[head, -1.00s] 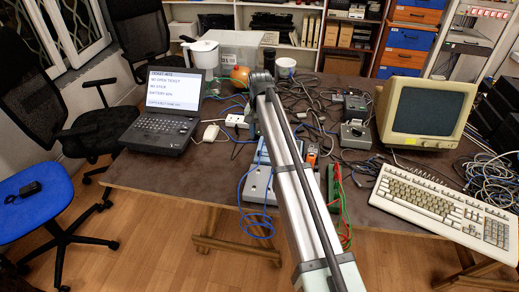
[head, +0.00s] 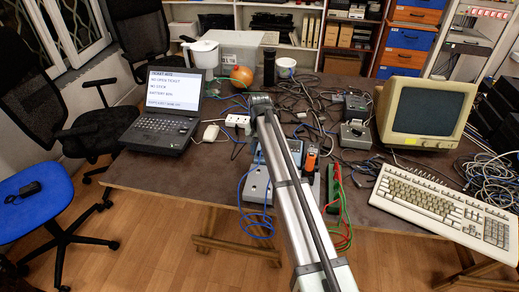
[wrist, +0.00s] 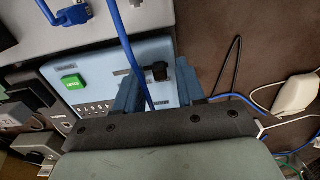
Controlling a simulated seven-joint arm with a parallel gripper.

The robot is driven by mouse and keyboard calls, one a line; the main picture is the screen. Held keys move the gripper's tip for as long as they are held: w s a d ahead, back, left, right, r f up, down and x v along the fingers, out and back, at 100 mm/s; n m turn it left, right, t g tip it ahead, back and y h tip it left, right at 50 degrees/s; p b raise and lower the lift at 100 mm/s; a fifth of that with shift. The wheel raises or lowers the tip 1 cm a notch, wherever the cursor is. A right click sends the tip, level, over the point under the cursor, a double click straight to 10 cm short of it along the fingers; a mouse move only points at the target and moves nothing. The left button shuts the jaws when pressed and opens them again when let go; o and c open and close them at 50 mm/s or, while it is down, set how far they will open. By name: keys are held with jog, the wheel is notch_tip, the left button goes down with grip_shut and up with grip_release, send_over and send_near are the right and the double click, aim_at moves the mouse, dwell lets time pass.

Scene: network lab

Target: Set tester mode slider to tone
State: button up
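In the wrist view, a light blue tester panel (wrist: 103,68) lies under my gripper, with a green button (wrist: 73,82), a row of small sockets, and a black slider knob or switch (wrist: 159,71). My gripper (wrist: 158,88) is open, with its two blue fingers apart. The black knob shows between and just beyond the fingers; I cannot tell how far below them it is. A blue cable crosses the panel between the fingers. The slider's markings cannot be read.
An orange handheld device (head: 312,158) and a green strip with red and green wires (head: 334,185) lie right of my arm. A laptop (head: 165,122) stands left, a monitor (head: 425,110) and keyboard (head: 440,200) right.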

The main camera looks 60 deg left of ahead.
grip_shut()
dwell(0.4)
jog(key=shift+w+d, duration=1.9)
jog(key=shift+w, duration=0.05)
jog(key=shift+o, duration=0.4)
grip_release()
jog(key=shift+r, duration=0.1)
notch_tip(320, 180, up, 14)
jog(key=shift+f, duration=0.2)
